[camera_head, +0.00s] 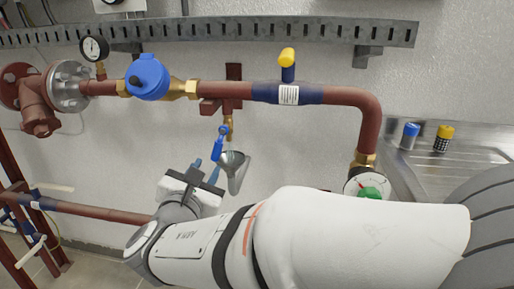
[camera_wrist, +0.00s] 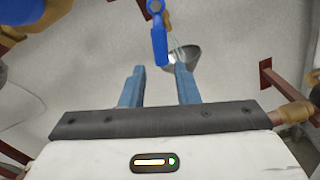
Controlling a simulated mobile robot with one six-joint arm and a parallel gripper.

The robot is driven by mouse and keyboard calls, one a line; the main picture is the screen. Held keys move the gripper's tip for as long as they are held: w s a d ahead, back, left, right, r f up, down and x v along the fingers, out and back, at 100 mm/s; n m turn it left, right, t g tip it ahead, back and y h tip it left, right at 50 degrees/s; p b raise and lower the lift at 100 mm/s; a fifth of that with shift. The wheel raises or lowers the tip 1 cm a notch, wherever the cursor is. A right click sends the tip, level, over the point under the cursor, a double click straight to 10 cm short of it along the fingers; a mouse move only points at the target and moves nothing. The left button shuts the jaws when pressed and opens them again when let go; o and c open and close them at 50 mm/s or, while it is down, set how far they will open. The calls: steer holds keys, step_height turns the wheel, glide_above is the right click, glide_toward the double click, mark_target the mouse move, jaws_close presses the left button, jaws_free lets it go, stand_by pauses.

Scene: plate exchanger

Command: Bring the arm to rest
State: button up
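My gripper (camera_wrist: 160,88) shows in the wrist view with its two blue fingers apart and nothing between them. In the head view, my gripper (camera_head: 206,170) is below the red pipe, just left of a metal funnel (camera_head: 235,168). The funnel also shows beyond the fingertips in the wrist view (camera_wrist: 184,58). A small valve with a blue lever (camera_head: 219,143) hangs above the funnel. The lever shows in the wrist view (camera_wrist: 159,38), ahead of the fingers. I cannot tell whether the right finger touches the funnel.
A red pipe (camera_head: 345,96) with a blue valve (camera_head: 148,77) and a yellow-handled valve (camera_head: 287,60) runs above my arm. A gauge (camera_head: 95,48) is at upper left. A metal counter (camera_head: 478,150) at right bears a blue-capped (camera_head: 410,136) and a yellow-capped container (camera_head: 443,138).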

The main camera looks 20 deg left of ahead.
steer(key=w+d+r+m+g+h+p, duration=0.2)
steer(key=d+m+g+h+p, duration=0.35)
steer(key=d, duration=0.85)
steer(key=w+d+r+m+g+h+p, duration=0.1)
steer(key=d+r+m+g+h+p, duration=0.2)
steer(key=d+m+p, duration=0.85)
steer(key=s+d+r+m+g+y+p, duration=0.3)
steer(key=s+d+m+p, duration=0.2)
steer(key=s+d+m, duration=0.1)
steer(key=s+d+r+m+g+y+p, duration=0.3)
steer(key=s+d+r+m+p, duration=0.1)
steer(key=m, duration=0.6)
steer(key=s+d+p, duration=0.1)
steer(key=s+d, duration=0.1)
steer(key=d, duration=0.1)
steer(key=shift+s+d+g+p, duration=0.35)
steer(key=shift+p, duration=0.05)
